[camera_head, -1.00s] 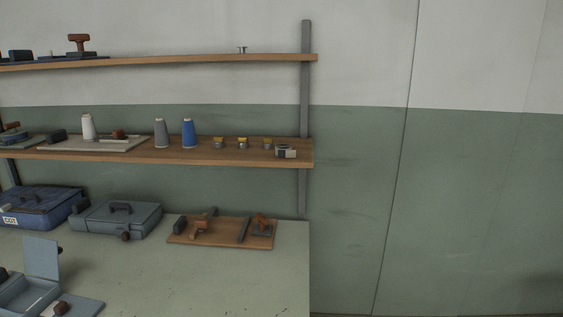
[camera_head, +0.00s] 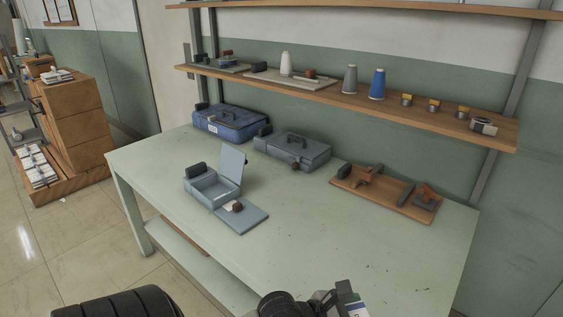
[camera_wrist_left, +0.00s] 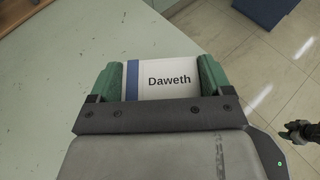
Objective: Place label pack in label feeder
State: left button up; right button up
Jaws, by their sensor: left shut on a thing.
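In the head view the left gripper (camera_head: 340,303) is at the bottom edge, over the table's front and mostly cut off. An open grey-blue case (camera_head: 212,187) with a raised lid and a front plate stands on the table, apart from the gripper; it may be the label feeder. A dark claw-like part (camera_wrist_left: 297,131) at the wrist view's right edge may be my right gripper; its jaws are unclear.
A blue case (camera_head: 228,122), a closed grey case (camera_head: 300,148) and a wooden tool board (camera_head: 395,200) stand along the back of the table (camera_head: 330,235). A shelf (camera_head: 340,98) hangs above. The table's middle and front are clear.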

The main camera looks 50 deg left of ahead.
aim_at(216, 196)
jog(key=j+z, duration=0.2)
jog(key=j, duration=0.15)
jog(key=k+j+z, duration=0.25)
jog(key=j+z, duration=0.2)
jog(key=j, duration=0.25)
jog(key=k+j+z, duration=0.3)
jog(key=k+j, duration=0.25)
jog(key=j, duration=0.25)
jog(key=k+j+z, duration=0.1)
jog(key=k+j, duration=0.25)
jog(key=j, duration=0.25)
jog(key=k+j, duration=0.35)
jog(key=j, duration=0.2)
jog(key=k+j+z, duration=0.15)
jog(key=k+j, duration=0.25)
jog(key=j, duration=0.2)
